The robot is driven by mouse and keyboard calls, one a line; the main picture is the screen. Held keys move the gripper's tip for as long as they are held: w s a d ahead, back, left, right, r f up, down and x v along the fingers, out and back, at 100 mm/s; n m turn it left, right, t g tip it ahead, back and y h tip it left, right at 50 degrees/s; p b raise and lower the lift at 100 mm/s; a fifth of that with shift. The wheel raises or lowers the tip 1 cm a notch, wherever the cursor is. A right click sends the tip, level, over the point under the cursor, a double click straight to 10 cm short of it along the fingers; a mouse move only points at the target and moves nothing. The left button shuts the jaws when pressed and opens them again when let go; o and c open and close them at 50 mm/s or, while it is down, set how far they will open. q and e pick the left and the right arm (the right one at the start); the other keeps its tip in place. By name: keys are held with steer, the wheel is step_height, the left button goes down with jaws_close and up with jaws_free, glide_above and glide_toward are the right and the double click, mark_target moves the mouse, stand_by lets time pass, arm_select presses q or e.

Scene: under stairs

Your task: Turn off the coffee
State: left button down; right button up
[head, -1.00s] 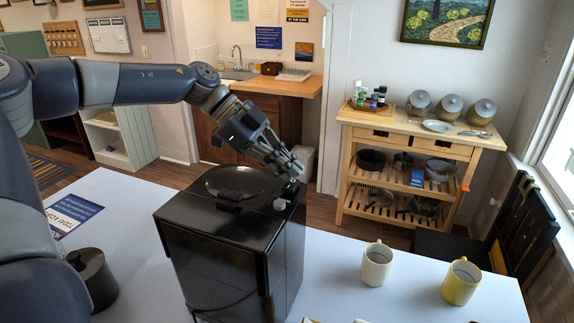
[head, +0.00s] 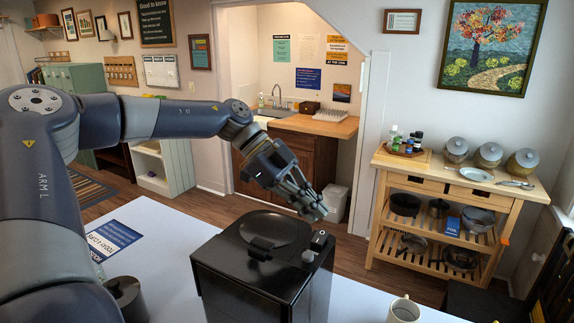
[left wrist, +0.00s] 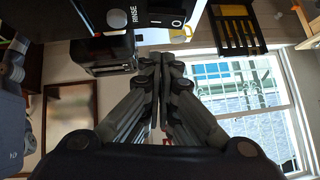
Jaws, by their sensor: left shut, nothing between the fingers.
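My right gripper is not in view.
A pale mug (head: 404,309) stands on the table (head: 160,235) right of the machine. A dark round object (head: 127,296) stands left of it, near my left arm. A wooden cart (head: 440,190) with pots stands behind.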

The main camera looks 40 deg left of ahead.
arm_select(q)
steer(key=b+v, duration=0.2)
steer(key=v, duration=0.7)
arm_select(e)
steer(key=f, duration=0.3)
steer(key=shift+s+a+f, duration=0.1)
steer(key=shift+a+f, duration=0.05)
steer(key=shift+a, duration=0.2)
arm_select(q)
steer(key=shift+a, duration=0.25)
